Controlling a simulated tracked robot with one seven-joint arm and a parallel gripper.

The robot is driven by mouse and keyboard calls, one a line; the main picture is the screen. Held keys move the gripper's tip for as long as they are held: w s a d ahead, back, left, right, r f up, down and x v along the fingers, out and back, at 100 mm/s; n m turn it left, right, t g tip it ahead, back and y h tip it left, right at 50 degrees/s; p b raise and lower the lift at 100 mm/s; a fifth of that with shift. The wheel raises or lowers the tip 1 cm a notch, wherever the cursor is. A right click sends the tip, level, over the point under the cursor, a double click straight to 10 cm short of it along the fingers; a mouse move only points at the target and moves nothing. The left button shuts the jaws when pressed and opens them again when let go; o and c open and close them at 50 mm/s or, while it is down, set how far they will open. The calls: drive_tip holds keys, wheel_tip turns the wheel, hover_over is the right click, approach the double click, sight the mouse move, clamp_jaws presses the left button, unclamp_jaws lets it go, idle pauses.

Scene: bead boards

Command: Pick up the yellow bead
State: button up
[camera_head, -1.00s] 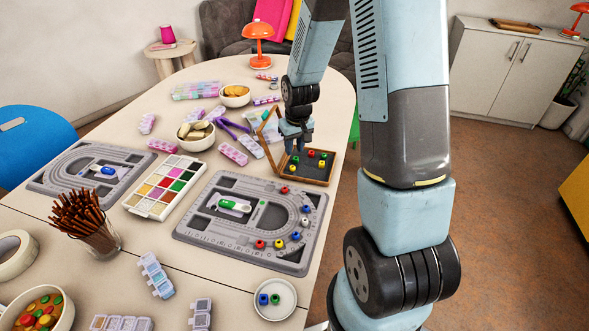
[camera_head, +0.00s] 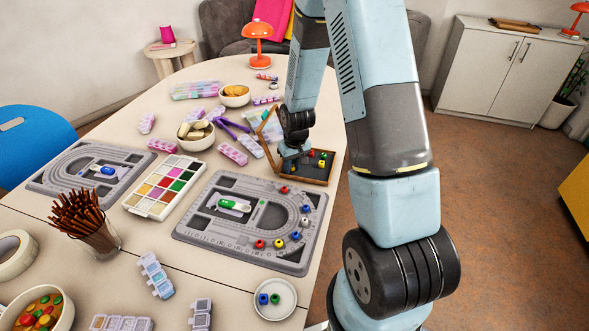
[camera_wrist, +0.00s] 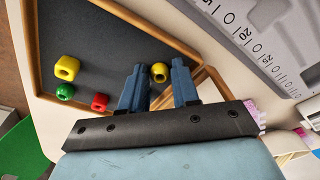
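A yellow bead (camera_wrist: 160,72) lies on the dark floor of the wooden tray (camera_wrist: 195,47) in the wrist view, between my two fingertips. My gripper (camera_wrist: 157,68) is open, with a finger on each side of that bead and gaps visible. A second yellow bead (camera_wrist: 67,67) lies further left in the same tray, beside a green bead (camera_wrist: 65,91) and a red bead (camera_wrist: 100,101).
The tray's raised wooden frame (camera_head: 264,122) stands just left of my wrist. A grey bead board (camera_head: 190,222) with several beads is in front of the tray. A white dish (camera_head: 288,305) with two beads is nearer. A pink bead box (camera_head: 233,153) lies left of the tray.

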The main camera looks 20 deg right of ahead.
clamp_jaws()
drive_tip(key=shift+r, duration=0.1)
idle(0.3)
